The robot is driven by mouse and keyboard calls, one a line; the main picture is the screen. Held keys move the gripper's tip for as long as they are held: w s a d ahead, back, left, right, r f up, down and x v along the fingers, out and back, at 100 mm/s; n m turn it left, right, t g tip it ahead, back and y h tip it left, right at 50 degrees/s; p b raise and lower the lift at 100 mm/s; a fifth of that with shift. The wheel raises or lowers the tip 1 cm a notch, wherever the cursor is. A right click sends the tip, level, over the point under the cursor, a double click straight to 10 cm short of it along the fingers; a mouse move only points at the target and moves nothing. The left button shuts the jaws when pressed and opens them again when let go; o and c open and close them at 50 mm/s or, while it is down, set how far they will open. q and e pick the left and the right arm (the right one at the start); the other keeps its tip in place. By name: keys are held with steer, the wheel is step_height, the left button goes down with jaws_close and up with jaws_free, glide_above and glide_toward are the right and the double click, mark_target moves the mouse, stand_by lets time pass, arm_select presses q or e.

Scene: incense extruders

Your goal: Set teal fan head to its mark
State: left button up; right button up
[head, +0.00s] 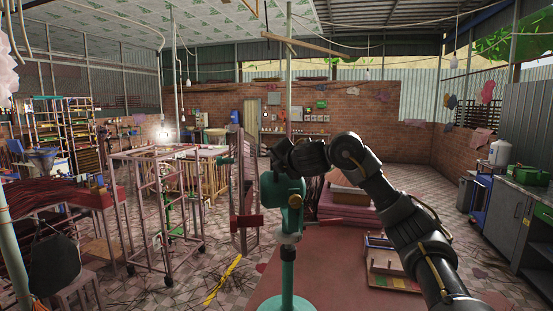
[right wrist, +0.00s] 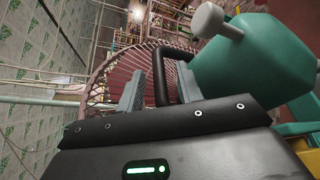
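The teal fan head (head: 283,192) sits on a teal post (head: 288,275) in the middle of the head view. In the right wrist view its rounded teal housing (right wrist: 245,62) fills the upper right, with a pale knob (right wrist: 216,20) on it. The reddish wire guard (right wrist: 118,70) is beyond the fingers. My right gripper (right wrist: 160,88) is open, with a dark bent bar (right wrist: 161,75) between its fingers and small gaps at both sides. In the head view my right arm reaches over the fan head from the right. No clear mark can be made out. My left gripper is not in view.
A metal frame cart (head: 165,215) stands to the left. A yellow strip (head: 222,280) lies on the tiled floor. A wooden tray (head: 392,265) is at right, and a grey counter (head: 510,215) lines the right wall.

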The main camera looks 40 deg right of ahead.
mark_target(267, 173)
steer(key=shift+c, duration=0.4)
jaws_close()
steer(key=shift+w+a+f, duration=0.35)
steer(key=shift+a+f, duration=0.1)
steer(key=shift+a, duration=0.1)
steer(key=shift+w+a+f, duration=0.3)
steer(key=shift+a+f, duration=0.15)
steer(key=shift+a, duration=0.05)
steer(key=shift+w+a, duration=0.1)
steer(key=shift+a, duration=0.05)
steer(key=shift+o, duration=0.4)
jaws_free()
steer(key=shift+r, duration=0.1)
